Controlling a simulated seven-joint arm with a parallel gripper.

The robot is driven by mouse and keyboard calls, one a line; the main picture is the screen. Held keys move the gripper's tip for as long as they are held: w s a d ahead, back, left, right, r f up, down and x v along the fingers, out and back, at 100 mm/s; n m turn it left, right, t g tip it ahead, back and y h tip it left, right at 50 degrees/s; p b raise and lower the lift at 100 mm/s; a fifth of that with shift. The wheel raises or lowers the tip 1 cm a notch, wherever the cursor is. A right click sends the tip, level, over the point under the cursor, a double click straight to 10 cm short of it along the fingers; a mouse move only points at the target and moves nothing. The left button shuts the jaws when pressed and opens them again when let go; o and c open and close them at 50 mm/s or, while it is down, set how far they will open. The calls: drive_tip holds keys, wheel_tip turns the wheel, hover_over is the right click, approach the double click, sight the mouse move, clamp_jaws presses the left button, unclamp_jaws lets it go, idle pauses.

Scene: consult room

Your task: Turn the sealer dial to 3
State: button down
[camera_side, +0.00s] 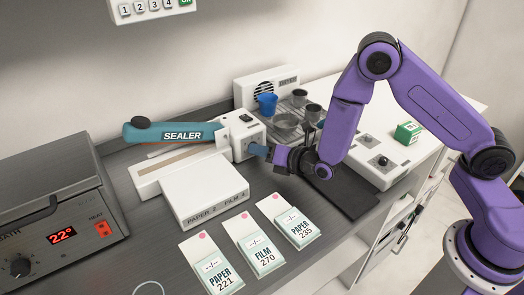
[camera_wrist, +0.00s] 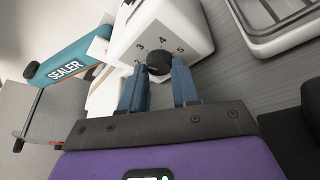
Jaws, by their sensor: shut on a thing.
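The sealer (camera_side: 182,134) has a teal arm with its name on it and a white end housing (camera_side: 243,122). The wrist view shows the teal arm (camera_wrist: 66,69) at left and the housing (camera_wrist: 190,22) at the top. The dark round dial (camera_wrist: 159,63) sits on the housing face, with the numbers 2, 3, 4 and 5 around it. I cannot tell which number it points to. My gripper (camera_wrist: 161,72) has its blue fingers shut on the dial, one on each side. In the side view my gripper (camera_side: 255,150) is against the housing and hides the dial.
A metal tray with a blue cup (camera_side: 267,103) and metal cups stands behind my gripper. A white box (camera_side: 203,190) and several pouch packs (camera_side: 261,257) lie in front. A bath unit (camera_side: 55,215) reading 22° is at left. A dark mat (camera_side: 345,190) lies clear at right.

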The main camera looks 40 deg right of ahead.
drive_tip(key=c, duration=0.8)
unclamp_jaws()
drive_tip(key=shift+c, duration=0.2)
